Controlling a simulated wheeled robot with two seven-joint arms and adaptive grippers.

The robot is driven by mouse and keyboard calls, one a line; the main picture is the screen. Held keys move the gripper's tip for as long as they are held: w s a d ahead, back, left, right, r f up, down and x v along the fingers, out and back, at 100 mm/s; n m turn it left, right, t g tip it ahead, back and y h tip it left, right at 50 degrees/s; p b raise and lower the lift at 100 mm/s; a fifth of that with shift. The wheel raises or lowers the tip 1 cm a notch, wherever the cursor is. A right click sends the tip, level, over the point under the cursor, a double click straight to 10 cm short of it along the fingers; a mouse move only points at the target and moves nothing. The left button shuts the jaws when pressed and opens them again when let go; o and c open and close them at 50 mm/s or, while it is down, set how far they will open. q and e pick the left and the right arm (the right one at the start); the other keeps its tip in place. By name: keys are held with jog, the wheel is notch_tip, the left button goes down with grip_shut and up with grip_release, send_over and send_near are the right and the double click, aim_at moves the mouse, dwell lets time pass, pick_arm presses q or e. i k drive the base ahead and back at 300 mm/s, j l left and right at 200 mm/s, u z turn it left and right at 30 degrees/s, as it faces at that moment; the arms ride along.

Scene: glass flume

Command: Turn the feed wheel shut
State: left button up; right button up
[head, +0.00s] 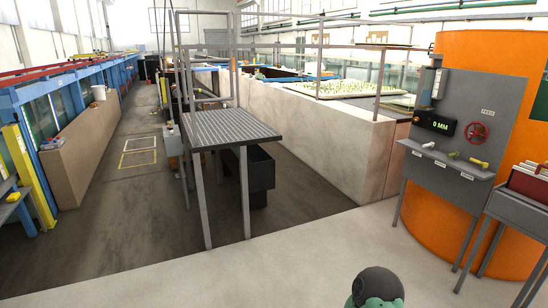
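The feed wheel (477,132) is a small red handwheel at the right of the head view. It is mounted on the upright face of a grey control panel (490,92), under a small label reading FEED. A dark display (434,123) to its left reads 0 MM. How far the wheel is turned cannot be told from here. Neither of my grippers is in view. A dark rounded part with green on it, likely of my own arm, shows at the bottom edge, well apart from the wheel.
Small handles (453,155) lie along the panel's ledge below the wheel. A grey table with red folders (528,181) stands close on the right. A large orange cylinder (415,218) is behind the panel. A grey slatted platform (232,126) stands left of centre. The pale floor in front is clear.

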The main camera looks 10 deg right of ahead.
aim_at(475, 132)
jog(key=i+l+z, duration=0.1)
jog(key=i+z, duration=0.2)
jog(key=i, duration=0.4)
jog(key=i+z, duration=0.3)
jog(key=i, duration=0.4)
jog(key=i+j+z, duration=0.25)
jog(key=i, duration=0.45)
jog(key=i+l+z, duration=0.15)
jog(key=i+z, duration=0.7)
jog(key=i, duration=0.2)
jog(key=i+j+z, duration=0.2)
jog(key=i+z, duration=0.2)
jog(key=i, duration=0.1)
